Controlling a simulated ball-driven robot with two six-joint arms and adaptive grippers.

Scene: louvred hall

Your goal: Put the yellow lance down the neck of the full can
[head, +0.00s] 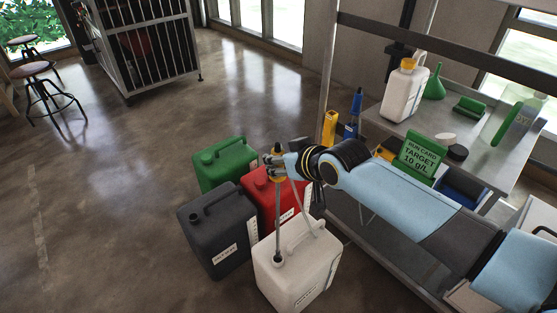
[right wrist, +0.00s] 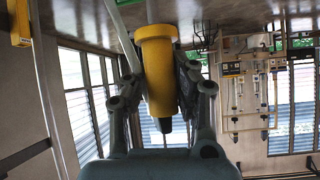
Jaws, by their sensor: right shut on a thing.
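My right gripper (head: 277,163) is shut on the yellow lance, around its yellow head; the yellow head (right wrist: 157,70) fills the space between the fingers in the right wrist view. The lance's thin grey tube (head: 278,215) hangs nearly upright from the gripper. Its lower end meets the dark neck opening of the white can (head: 300,275); how deep it reaches inside is hidden. A pale hose loops down beside it. A green can (head: 222,165), a red can (head: 262,192) and a dark grey can (head: 212,240) stand close around. I cannot tell the fill levels. My left gripper is out of view.
A metal bench (head: 480,145) at right holds a white bottle with yellow cap (head: 403,92), a green funnel (head: 434,83) and a green run card reading "TARGET 10 g/L" (head: 418,157). A yellow holder (head: 329,128) and blue item (head: 353,112) stand at its edge.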

